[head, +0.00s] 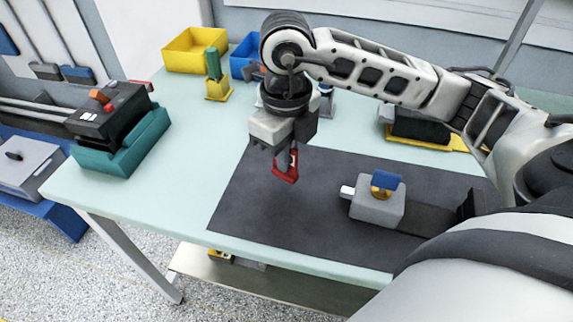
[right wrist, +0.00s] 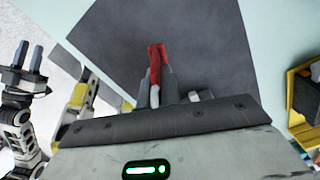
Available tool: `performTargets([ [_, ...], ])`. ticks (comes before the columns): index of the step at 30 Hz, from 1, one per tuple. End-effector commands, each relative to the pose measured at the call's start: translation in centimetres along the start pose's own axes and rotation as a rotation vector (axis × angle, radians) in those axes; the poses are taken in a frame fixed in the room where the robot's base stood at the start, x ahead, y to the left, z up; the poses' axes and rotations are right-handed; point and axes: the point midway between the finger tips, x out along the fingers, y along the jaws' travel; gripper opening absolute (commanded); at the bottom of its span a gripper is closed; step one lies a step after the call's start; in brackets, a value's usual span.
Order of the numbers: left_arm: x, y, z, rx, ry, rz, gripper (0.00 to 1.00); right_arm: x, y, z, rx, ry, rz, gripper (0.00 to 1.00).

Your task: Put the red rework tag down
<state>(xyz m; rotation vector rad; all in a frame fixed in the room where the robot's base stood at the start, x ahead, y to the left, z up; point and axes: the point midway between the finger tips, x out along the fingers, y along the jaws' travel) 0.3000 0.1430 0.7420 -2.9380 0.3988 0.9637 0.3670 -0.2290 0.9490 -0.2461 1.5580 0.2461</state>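The red rework tag (head: 287,168) hangs below my right gripper (head: 290,150) in the head view, above the dark grey mat (head: 275,215). In the right wrist view the red tag (right wrist: 156,62) sits between the fingers of my right gripper (right wrist: 160,92), which are shut on it. The tag appears to be held clear of the mat; its exact height is hard to tell. My left gripper (right wrist: 29,60) shows at the left of the right wrist view with its two fingers apart and nothing between them. It is outside the head view.
A grey block with a yellow and blue top (head: 378,207) stands on the mat's right part. A black tester in a teal cradle (head: 120,135) is at the table's left. Yellow (head: 190,50) and blue (head: 244,52) bins stand behind. The mat's left part is clear.

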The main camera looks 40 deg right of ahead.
Motion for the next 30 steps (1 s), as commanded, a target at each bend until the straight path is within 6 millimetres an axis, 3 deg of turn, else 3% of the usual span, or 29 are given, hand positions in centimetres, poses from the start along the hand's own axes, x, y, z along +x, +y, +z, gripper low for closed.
performTargets([
  [9, -0.4, -0.1, -0.4, 0.011, -0.004, -0.003, 0.3, 3.6, -0.7, 0.5, 0.001, 0.002, -0.001, 0.0],
  [22, 0.1, -0.3, 0.3, 0.016, -0.007, -0.003, 0.3, 4.6, -0.7, 0.5, -0.001, -0.001, 0.0, 0.0],
  [25, 0.0, -0.2, 0.1, 0.015, -0.006, -0.002, 0.3, 4.4, -0.7, 0.5, -0.001, -0.001, 0.0, 0.27],
  [30, 0.0, -0.2, -0.1, 0.014, -0.002, -0.002, 0.3, 4.4, -0.7, 0.5, 0.0, -0.001, 0.0, 0.27],
])
